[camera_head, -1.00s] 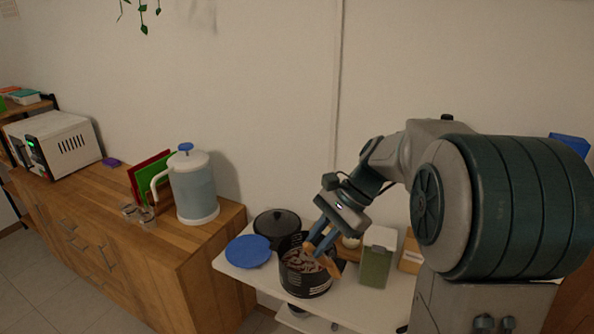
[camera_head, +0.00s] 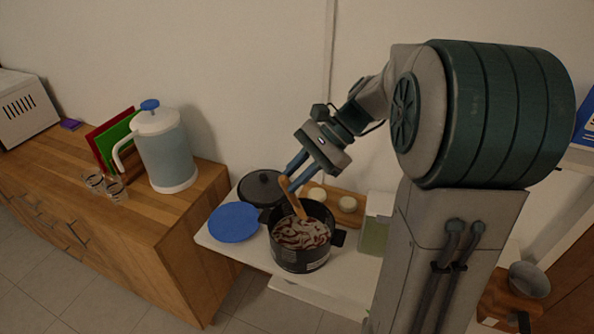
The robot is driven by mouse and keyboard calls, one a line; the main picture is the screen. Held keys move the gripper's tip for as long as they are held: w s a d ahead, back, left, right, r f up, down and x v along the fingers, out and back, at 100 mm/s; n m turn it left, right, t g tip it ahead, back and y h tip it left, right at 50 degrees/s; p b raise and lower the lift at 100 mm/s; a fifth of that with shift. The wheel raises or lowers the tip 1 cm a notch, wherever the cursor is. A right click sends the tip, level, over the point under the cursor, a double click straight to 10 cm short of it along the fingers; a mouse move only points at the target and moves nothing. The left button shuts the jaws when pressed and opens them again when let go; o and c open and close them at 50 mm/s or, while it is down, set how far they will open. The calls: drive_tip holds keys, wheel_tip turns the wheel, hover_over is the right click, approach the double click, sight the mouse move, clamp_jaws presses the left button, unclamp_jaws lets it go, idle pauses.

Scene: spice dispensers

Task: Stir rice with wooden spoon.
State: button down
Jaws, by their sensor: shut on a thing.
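A black pot (camera_head: 298,262) stands on the white table with a pinkish-white and dark brown mix, seemingly the rice (camera_head: 308,236), inside. A wooden spoon (camera_head: 293,197) leans in the pot, its handle rising toward the upper left and its lower end hidden in the food. My gripper (camera_head: 292,184) is above the pot's back left rim. Its blue fingers are shut on the top of the spoon's handle.
A blue plate (camera_head: 233,222) lies left of the pot, and a black lid or pan (camera_head: 262,187) is behind it. A wooden board (camera_head: 333,201) with small pale items sits behind. A green-filled container (camera_head: 374,236) stands close at right. A jug (camera_head: 165,150) stands on the wooden cabinet.

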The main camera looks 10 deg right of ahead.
sight(299, 216)
drive_tip(key=s+a+f+b, duration=0.2)
drive_tip(key=s+b, duration=0.1)
drive_tip(key=w+d+f+b, duration=0.1)
drive_tip(key=w+f+b, duration=0.1)
drive_tip(key=f, duration=0.4)
drive_tip(key=w+d+f+b, duration=0.2)
drive_tip(key=f+b, duration=0.1)
drive_tip(key=f, duration=0.3)
drive_tip(key=shift+w+f+b, duration=0.15)
drive_tip(key=shift+w+b, duration=0.15)
drive_tip(key=shift+b, duration=0.05)
drive_tip(key=shift+d, duration=0.1)
